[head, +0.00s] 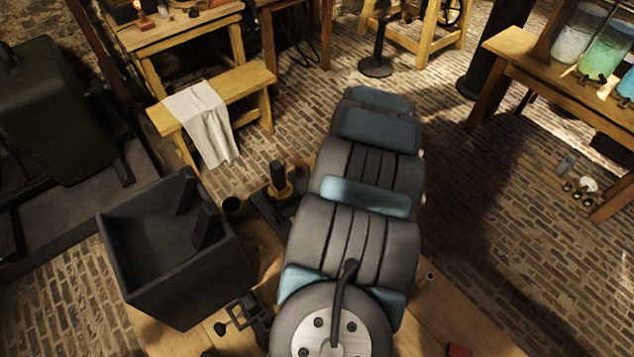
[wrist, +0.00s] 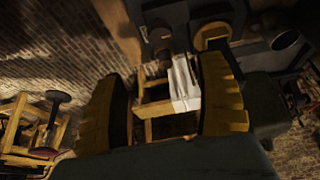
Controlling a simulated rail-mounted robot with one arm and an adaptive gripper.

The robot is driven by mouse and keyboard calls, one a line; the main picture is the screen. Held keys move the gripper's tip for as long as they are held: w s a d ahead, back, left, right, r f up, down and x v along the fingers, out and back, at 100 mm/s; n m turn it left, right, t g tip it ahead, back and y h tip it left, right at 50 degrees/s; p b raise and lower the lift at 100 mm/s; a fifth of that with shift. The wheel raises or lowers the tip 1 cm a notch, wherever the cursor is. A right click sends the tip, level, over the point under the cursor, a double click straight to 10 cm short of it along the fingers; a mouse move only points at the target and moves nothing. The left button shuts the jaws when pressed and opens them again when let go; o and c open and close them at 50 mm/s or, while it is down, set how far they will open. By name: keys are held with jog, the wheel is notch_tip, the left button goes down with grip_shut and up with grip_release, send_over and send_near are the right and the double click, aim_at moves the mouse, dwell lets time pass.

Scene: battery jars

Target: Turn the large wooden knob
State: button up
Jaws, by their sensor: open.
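My gripper (wrist: 164,72) shows in the wrist view with its two yellow-padded fingers apart and nothing between them. In the head view I cannot make it out; my own large grey and teal arm fills the middle. A tan, wood-coloured round piece (wrist: 212,38) shows beyond the right finger in the wrist view. It may be the large wooden knob, but I cannot tell for sure. In the head view, an upright black post with a yellowish collar (head: 281,185) stands on a dark base left of my arm. The fingers appear apart from the round piece.
A black open box (head: 150,285) and a small dark cup (head: 232,208) stand left of my arm. Behind is a wooden bench (head: 250,83) with a white cloth (head: 204,120). At right, a table (head: 520,55) holds glass jars (head: 606,50). Brick floor lies clear between.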

jog(key=shift+b+x, duration=2.35)
jog(key=shift+x, duration=4.2)
jog(key=shift+a+f+b, duration=0.1)
jog(key=shift+f+b, duration=0.2)
jog(key=c, duration=1.2)
